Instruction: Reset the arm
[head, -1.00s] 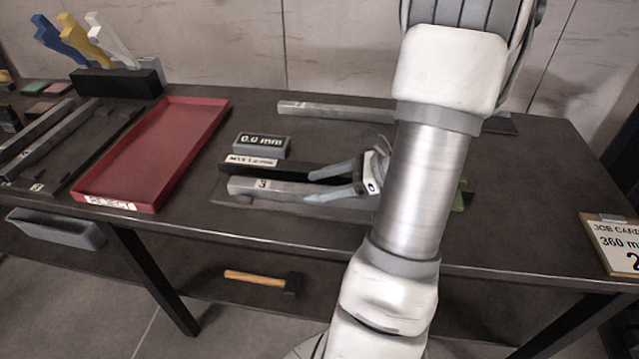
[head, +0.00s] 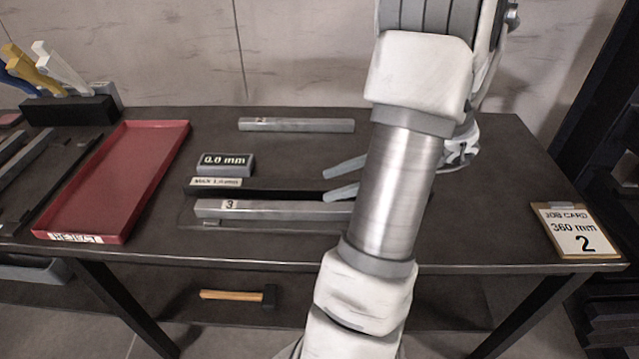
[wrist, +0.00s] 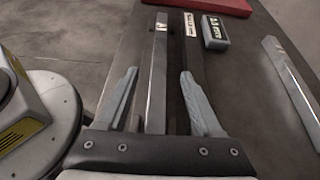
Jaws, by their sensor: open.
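My gripper (head: 326,184) is open and empty, its two fingers pointing left above the fixture on the table. In the wrist view my gripper (wrist: 158,73) has its fingers spread, with the grey bar marked 3 (wrist: 157,90) showing between them in the picture. In the head view bar 3 (head: 275,209) lies flat along the front of the dark fixture (head: 262,191), and the fingers appear above and behind it. My arm hides the bar's right end. I cannot tell the exact height of the fingers.
A second grey bar (head: 297,125) lies at the back. A 0.0 mm display (head: 225,163) stands behind the fixture. A red reject tray (head: 150,160) is left, a job card (head: 577,230) right. A hammer (head: 238,295) lies below the table. The table between arm and card is clear.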

